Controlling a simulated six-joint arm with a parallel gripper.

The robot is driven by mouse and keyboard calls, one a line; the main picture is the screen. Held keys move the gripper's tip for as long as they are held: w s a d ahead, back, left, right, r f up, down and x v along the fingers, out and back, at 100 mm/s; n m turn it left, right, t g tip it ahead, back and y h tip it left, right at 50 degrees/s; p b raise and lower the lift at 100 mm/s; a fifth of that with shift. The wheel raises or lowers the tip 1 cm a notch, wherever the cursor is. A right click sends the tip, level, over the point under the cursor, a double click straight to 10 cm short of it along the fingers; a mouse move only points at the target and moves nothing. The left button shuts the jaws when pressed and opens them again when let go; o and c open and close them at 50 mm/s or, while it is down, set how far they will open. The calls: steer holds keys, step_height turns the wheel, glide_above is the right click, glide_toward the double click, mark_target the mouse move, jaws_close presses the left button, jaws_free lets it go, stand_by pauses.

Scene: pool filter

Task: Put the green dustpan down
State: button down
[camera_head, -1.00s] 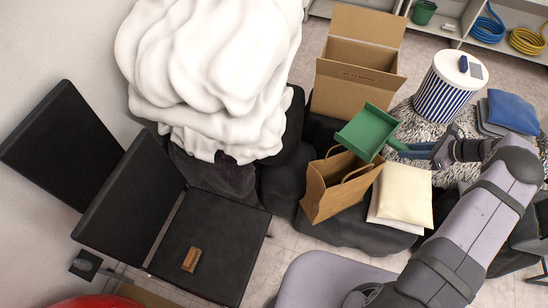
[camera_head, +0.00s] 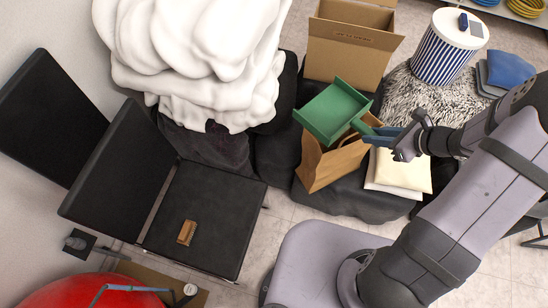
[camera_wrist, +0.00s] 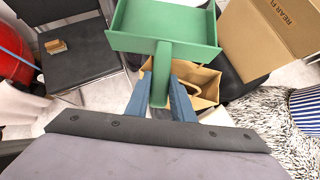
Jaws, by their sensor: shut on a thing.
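The green dustpan (camera_head: 333,110) is in the air above the brown paper bag (camera_head: 330,163), with its pan toward the upper left and its handle toward my gripper. My gripper (camera_head: 376,134) is shut on the handle. In the wrist view the dustpan (camera_wrist: 163,25) fills the top middle, and the blue fingers of my gripper (camera_wrist: 161,98) stand on both sides of its handle. The dustpan hides part of the bag (camera_wrist: 202,83). I cannot tell its exact height above the bag.
A black chair (camera_head: 205,215) with a small brown brush (camera_head: 187,232) on its seat stands at the left. An open cardboard box (camera_head: 345,55) is behind the dustpan. Cream cushions (camera_head: 405,172) lie right of the bag. A striped basket (camera_head: 440,55) stands on the shaggy rug.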

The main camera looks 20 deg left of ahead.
steer(key=s+a+f+n+g+b, duration=0.1)
steer(key=s+a+f+n+b, duration=0.1)
steer(key=s+a+f+b, duration=0.5)
steer(key=n+g+b, duration=0.7)
steer(key=n+b, duration=0.2)
steer(key=b, duration=1.1)
glide_above(259, 207)
step_height(259, 207, down, 27)
steer(key=shift+m, duration=0.3)
steer(key=shift+w+f+b, duration=0.1)
steer(key=shift+f+b, duration=0.75)
steer(key=shift+f, duration=4.15)
steer(key=shift+f, duration=0.15)
steer(key=c, duration=1.5)
jaws_free()
steer(key=shift+c, duration=0.2)
